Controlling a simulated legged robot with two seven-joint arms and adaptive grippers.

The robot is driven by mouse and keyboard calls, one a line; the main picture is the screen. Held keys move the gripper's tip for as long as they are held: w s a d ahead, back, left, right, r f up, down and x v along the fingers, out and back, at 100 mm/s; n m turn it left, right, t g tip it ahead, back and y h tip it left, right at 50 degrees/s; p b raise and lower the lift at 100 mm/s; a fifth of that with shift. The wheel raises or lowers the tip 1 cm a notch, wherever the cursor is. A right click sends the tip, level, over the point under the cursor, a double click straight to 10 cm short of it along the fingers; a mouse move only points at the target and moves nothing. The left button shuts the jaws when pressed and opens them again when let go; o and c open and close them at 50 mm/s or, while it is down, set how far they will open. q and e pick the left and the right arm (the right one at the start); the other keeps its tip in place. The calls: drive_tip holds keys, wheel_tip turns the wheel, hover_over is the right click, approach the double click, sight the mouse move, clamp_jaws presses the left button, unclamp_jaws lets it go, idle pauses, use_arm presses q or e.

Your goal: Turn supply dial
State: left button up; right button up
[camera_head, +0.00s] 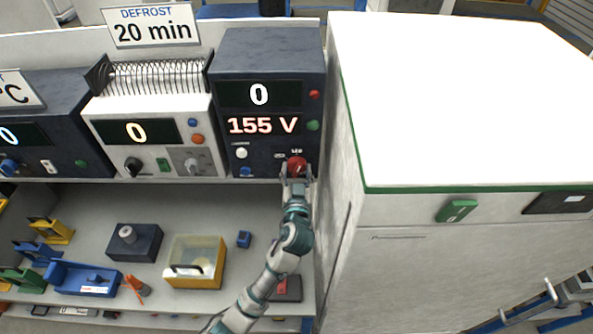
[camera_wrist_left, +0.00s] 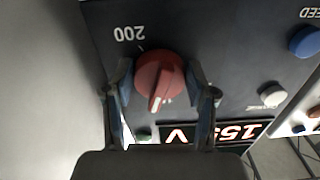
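The supply unit (camera_head: 268,62) is a dark box on the shelf with two displays, the upper reading 0 and the lower 155 V. Its red dial (camera_head: 296,165) sits at the lower right of the panel. The dial also shows in the left wrist view (camera_wrist_left: 159,80), with a pale pointer mark and the number 200 printed beside it. My left gripper (camera_head: 296,177) is at the dial, its two fingers on either side of the knob in the left wrist view (camera_wrist_left: 161,88). Gaps show between the fingers and the knob. My right gripper is not in view.
A white cabinet (camera_head: 440,100) with a green edge stands close on the right of the supply unit. A white unit (camera_head: 150,130) with a coil on top is to the left. A yellow box (camera_head: 195,262) and a dark block (camera_head: 134,242) lie on the lower shelf.

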use_arm(q)
drive_tip(key=shift+r+m+p, duration=0.1)
drive_tip(key=shift+m+p, duration=0.7)
drive_tip(key=shift+m, duration=0.3)
drive_tip(key=o, duration=1.2)
drive_tip(key=shift+c, duration=0.2)
drive_tip(key=shift+d, duration=0.1)
drive_tip(key=s, duration=1.2)
drive_tip(key=shift+w, duration=0.1)
